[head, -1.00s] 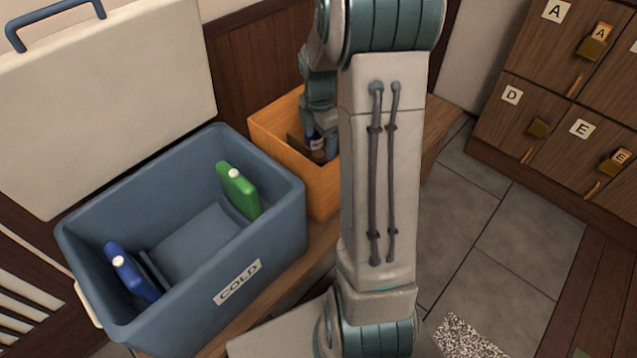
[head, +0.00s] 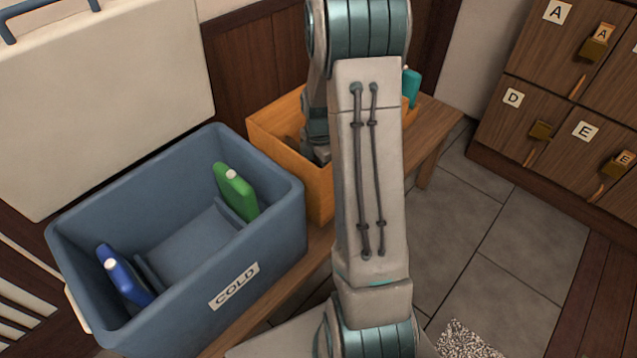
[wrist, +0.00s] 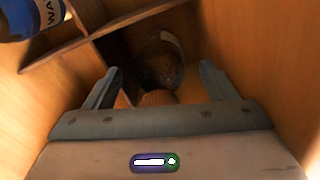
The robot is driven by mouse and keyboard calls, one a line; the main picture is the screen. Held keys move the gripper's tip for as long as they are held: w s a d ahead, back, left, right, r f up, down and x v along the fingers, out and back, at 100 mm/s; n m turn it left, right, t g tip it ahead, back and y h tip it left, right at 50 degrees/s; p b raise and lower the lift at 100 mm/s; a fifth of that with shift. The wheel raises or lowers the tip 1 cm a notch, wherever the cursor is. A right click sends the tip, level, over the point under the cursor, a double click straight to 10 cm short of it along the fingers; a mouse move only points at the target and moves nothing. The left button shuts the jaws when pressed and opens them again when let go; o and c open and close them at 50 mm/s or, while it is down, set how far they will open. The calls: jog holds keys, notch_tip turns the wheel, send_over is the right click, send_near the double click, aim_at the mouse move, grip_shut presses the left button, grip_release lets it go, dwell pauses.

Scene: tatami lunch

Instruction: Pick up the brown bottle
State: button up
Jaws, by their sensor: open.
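A dark brown bottle (wrist: 163,62) lies in the shadowed compartment of the wooden crate (head: 318,190) in the wrist view. Its orange-brown neck end points toward my gripper. My gripper (wrist: 160,70) is open, with one finger on each side of the bottle's near part and no visible grip on it. In the head view my arm and wrist reach down into the crate, and they hide the bottle and the fingertips.
A blue bottle with a white label (wrist: 30,18) is in the neighbouring compartment, past the wooden divider (wrist: 85,38). A blue cooler marked COLD (head: 235,290) stands left of the crate, holding green (head: 236,190) and blue (head: 125,278) packs. A teal bottle (head: 411,85) stands behind my arm.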

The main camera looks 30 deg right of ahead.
jog(key=c, duration=1.7)
